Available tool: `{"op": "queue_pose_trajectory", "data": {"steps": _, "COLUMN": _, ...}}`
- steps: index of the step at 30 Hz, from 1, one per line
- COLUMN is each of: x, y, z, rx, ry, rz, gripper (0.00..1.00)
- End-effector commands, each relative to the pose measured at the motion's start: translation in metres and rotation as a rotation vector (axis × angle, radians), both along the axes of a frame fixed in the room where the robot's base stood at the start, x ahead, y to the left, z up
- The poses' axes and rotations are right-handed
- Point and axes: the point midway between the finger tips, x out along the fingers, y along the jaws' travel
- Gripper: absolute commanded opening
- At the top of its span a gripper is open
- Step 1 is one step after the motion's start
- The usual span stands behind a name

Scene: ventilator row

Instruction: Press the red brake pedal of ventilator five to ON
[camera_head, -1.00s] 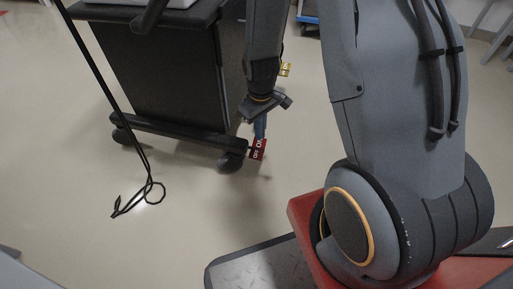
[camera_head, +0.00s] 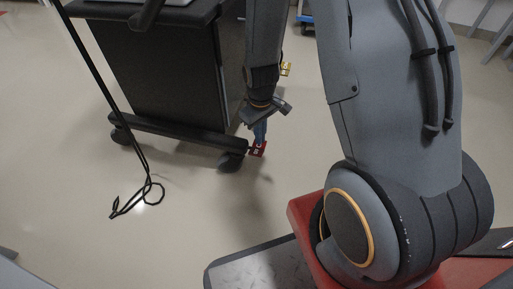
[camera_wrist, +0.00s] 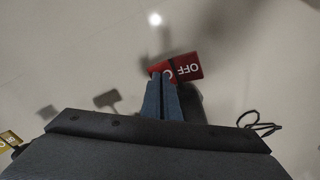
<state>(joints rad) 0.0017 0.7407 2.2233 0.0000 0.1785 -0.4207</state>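The red brake pedal (camera_head: 258,150) sits low by the wheel at the near right corner of the dark ventilator cart (camera_head: 165,75). In the wrist view the red pedal (camera_wrist: 190,68) shows white OFF lettering and part of another letter. My gripper (camera_head: 260,138) points down with its blue fingers over the pedal. In the wrist view my gripper (camera_wrist: 163,78) has both fingers together, with nothing seen between them. The tips cover the pedal's left end, beside OFF. I cannot tell whether they touch or whether the pedal is tilted.
A yellow tag or pedal (camera_head: 286,69) is farther back, behind my wrist. A black cable (camera_head: 140,195) hangs and coils on the floor at left. A caster wheel (camera_head: 231,161) stands next to the red pedal.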

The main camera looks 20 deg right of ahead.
Motion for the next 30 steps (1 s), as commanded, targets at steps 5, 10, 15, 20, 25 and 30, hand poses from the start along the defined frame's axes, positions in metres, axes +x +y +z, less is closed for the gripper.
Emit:
{"op": "queue_pose_trajectory", "data": {"steps": 5, "x": -0.001, "y": 0.000, "z": 0.007, "rx": 0.000, "ry": 0.002, "rz": 0.000, "gripper": 0.00}}
{"op": "queue_pose_trajectory", "data": {"steps": 10, "x": -0.001, "y": 0.000, "z": 0.022, "rx": 0.000, "ry": 0.000, "rz": -0.001, "gripper": 0.00}}
{"op": "queue_pose_trajectory", "data": {"steps": 15, "x": -0.001, "y": 0.000, "z": 0.036, "rx": 0.000, "ry": 0.000, "rz": -0.001, "gripper": 0.00}}
{"op": "queue_pose_trajectory", "data": {"steps": 20, "x": -0.001, "y": 0.000, "z": 0.050, "rx": 0.000, "ry": 0.000, "rz": 0.000, "gripper": 0.00}}
{"op": "queue_pose_trajectory", "data": {"steps": 25, "x": 0.000, "y": 0.000, "z": 0.064, "rx": -0.001, "ry": -0.001, "rz": 0.000, "gripper": 0.00}}
{"op": "queue_pose_trajectory", "data": {"steps": 30, "x": 0.000, "y": 0.000, "z": 0.072, "rx": 0.000, "ry": -0.001, "rz": 0.000, "gripper": 0.00}}
